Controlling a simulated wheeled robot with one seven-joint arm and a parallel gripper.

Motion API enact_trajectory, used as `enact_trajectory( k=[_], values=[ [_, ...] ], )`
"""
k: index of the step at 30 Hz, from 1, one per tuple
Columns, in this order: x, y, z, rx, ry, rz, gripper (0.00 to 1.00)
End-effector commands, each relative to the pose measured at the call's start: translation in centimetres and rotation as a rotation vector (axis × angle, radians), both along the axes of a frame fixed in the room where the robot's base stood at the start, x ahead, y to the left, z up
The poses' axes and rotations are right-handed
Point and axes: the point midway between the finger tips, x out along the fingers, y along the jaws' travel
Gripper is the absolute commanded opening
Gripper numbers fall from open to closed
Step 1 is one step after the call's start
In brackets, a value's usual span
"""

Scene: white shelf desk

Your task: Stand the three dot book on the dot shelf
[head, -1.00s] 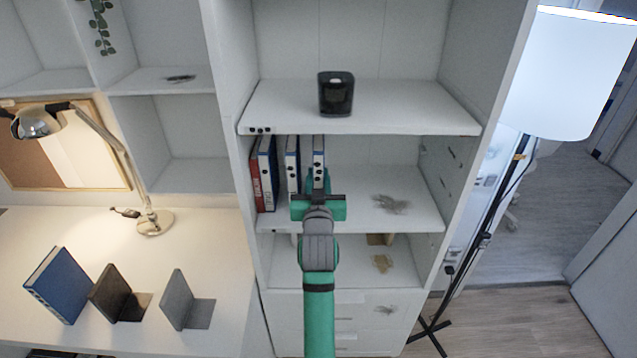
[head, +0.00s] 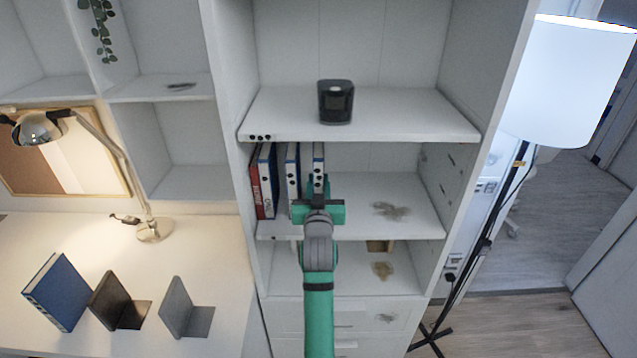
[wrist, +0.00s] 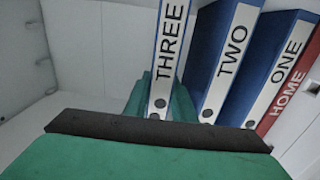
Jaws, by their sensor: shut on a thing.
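The book marked THREE (wrist: 170,50), blue with a white spine, stands upright in the shelf unit. In the head view its dotted spine (head: 318,163) shows at the right end of the row. My gripper (head: 318,195) is shut on this book, low on its spine, with green fingers on both sides in the wrist view (wrist: 160,100). The book's foot is hidden, so I cannot tell whether it touches the board. A three-dot mark sits at the left front of the board above, the dot shelf (head: 380,118).
Books TWO (wrist: 232,55) and ONE (wrist: 280,65) and a red HOME book (head: 255,185) stand left of it in the head view. Free room lies to its right. A black box (head: 335,103) stands on the board above. A blue book (head: 58,292) leans on the desk.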

Motion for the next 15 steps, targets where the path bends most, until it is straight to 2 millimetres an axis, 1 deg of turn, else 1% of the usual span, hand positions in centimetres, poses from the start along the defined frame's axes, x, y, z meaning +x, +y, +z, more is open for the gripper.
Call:
enact_trajectory(
  k=[1, 2, 3, 11, 15],
  values=[
    [-0.02, 0.0, 0.22, 0.0, -0.004, 0.0, 0.28],
    [-0.01, 0.0, 0.21, 0.0, -0.004, 0.0, 0.35],
    [-0.01, 0.0, 0.2, 0.0, -0.004, 0.0, 0.45],
    [0.0, 0.0, -0.12, 0.0, 0.003, 0.0, 0.45],
    [-0.57, 0.0, -0.12, 0.0, 0.001, 0.0, 0.45]
  ],
)
